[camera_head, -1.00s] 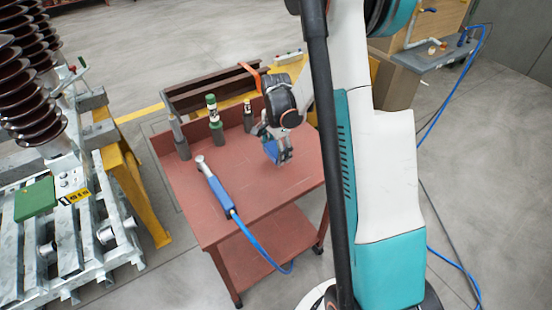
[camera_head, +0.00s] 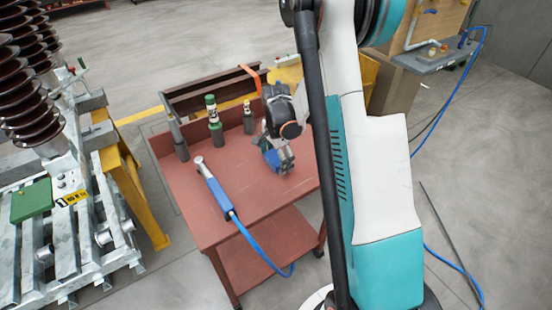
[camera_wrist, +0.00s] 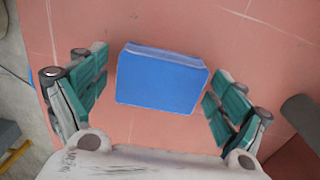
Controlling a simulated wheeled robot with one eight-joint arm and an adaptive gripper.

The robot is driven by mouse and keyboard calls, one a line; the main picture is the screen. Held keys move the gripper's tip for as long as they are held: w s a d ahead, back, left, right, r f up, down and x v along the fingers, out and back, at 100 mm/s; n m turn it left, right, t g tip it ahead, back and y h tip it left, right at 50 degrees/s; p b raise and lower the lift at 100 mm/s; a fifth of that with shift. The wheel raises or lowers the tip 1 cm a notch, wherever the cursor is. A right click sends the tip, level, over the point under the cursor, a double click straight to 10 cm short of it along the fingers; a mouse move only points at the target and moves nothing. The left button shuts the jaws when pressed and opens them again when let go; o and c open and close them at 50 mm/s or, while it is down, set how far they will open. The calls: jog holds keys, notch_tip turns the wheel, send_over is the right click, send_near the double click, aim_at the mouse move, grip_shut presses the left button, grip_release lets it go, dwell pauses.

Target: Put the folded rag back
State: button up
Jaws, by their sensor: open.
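The folded rag (camera_wrist: 160,82) is a blue, block-like bundle. In the wrist view it lies between the two fingers of my gripper (camera_wrist: 158,98), with a gap of red surface on the left and a narrower gap on the right. In the head view the rag (camera_head: 271,158) shows as a blue patch beside my gripper (camera_head: 279,160), low over the red cart top (camera_head: 225,175). The fingers are spread apart and do not close on the rag. The rag seems to rest on the cart top.
A blue-handled tool (camera_head: 214,191) with a blue hose (camera_head: 262,254) lies on the cart's left part. Several bottles, such as the green and white one (camera_head: 214,120), stand along the back edge. A green block (camera_head: 32,200) sits on the metal frame at left.

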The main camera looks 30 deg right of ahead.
aim_at(276, 157)
jog(key=shift+r, duration=0.1)
notch_tip(276, 157, up, 12)
jog(key=p, duration=0.5)
dwell(1.3)
